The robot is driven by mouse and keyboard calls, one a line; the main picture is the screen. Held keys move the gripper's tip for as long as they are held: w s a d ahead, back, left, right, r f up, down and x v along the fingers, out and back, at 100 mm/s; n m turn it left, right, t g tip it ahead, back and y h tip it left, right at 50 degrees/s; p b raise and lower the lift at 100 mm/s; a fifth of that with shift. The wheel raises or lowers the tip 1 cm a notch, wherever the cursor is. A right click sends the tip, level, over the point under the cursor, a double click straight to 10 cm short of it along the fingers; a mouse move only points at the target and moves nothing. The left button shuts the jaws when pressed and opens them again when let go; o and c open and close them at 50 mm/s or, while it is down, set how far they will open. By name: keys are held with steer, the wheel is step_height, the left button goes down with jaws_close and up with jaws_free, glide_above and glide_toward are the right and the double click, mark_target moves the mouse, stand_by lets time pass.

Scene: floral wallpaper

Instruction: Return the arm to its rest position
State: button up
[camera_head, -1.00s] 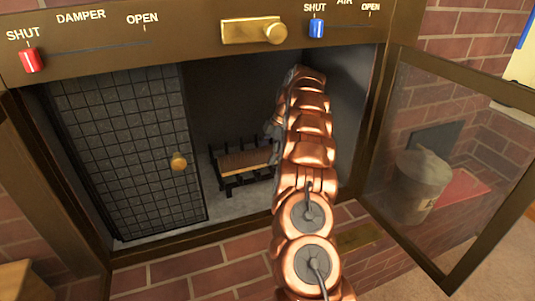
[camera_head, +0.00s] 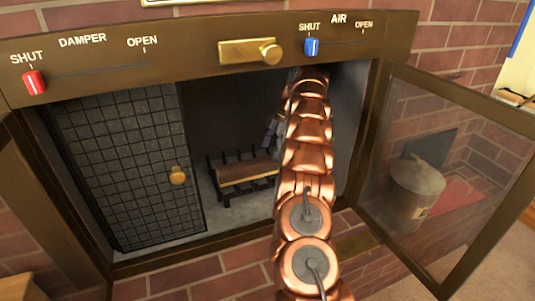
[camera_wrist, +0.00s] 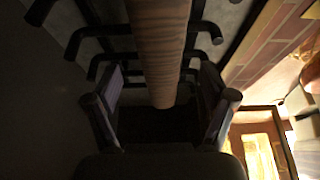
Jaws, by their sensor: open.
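My copper arm reaches into the open fireplace (camera_head: 225,247), and its far end is inside the firebox. My gripper (camera_wrist: 162,118) is open in the wrist view, with its two dark fingers apart and nothing held between them. In the head view the gripper (camera_head: 271,130) is mostly hidden beside the arm. A brown log (camera_head: 248,170) lies on a black grate (camera_head: 228,201) on the firebox floor. In the wrist view the log (camera_wrist: 158,45) appears past the fingers, in line with the gap; I cannot tell how far off it is.
A dark mesh screen (camera_head: 125,165) with a brass knob fills the left of the opening. A glass door (camera_head: 440,170) stands open at the right, close to my arm. Above are a red damper slider (camera_head: 34,82) at SHUT and a blue air slider (camera_head: 312,46) at SHUT.

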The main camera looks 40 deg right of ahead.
steer(key=shift+p+v, duration=0.4)
steer(key=shift+v, duration=0.5)
